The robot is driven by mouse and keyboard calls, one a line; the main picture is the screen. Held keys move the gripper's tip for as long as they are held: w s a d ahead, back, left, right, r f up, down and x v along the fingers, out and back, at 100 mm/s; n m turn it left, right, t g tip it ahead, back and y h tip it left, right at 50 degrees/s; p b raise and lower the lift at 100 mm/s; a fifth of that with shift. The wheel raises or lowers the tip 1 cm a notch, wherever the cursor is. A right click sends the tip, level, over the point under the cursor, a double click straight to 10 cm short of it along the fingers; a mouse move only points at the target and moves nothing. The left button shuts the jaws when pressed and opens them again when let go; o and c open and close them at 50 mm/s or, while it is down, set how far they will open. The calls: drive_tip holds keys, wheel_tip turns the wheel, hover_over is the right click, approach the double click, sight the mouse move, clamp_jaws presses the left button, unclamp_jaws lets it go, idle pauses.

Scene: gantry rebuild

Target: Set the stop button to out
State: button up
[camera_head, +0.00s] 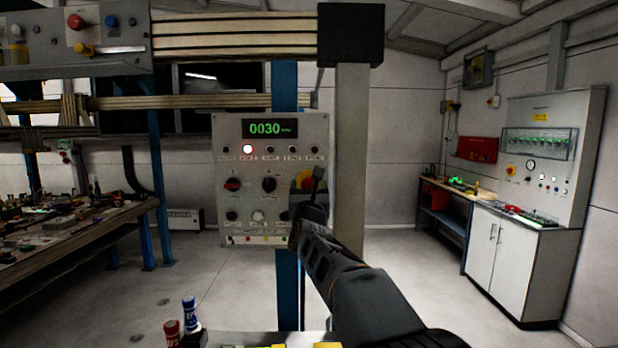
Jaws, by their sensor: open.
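A grey control panel (228,175) is mounted on a blue post in the middle of the view, with a green "0030" display (270,128). At its right side is a round yellow plate with a red part (304,181), which looks like the stop button. My gripper (311,196) is open and in front of the panel's right edge, overlapping the lower right part of this button. Whether it touches the button, and whether the button is in or out, I cannot tell.
A cluttered workbench (95,232) stands at left, a white cabinet (510,250) at right. Red and blue bottles (190,314) are at the front. The floor between is clear.

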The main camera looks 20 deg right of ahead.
drive_tip(key=shift+x, duration=0.75)
drive_tip(key=shift+c, duration=0.4)
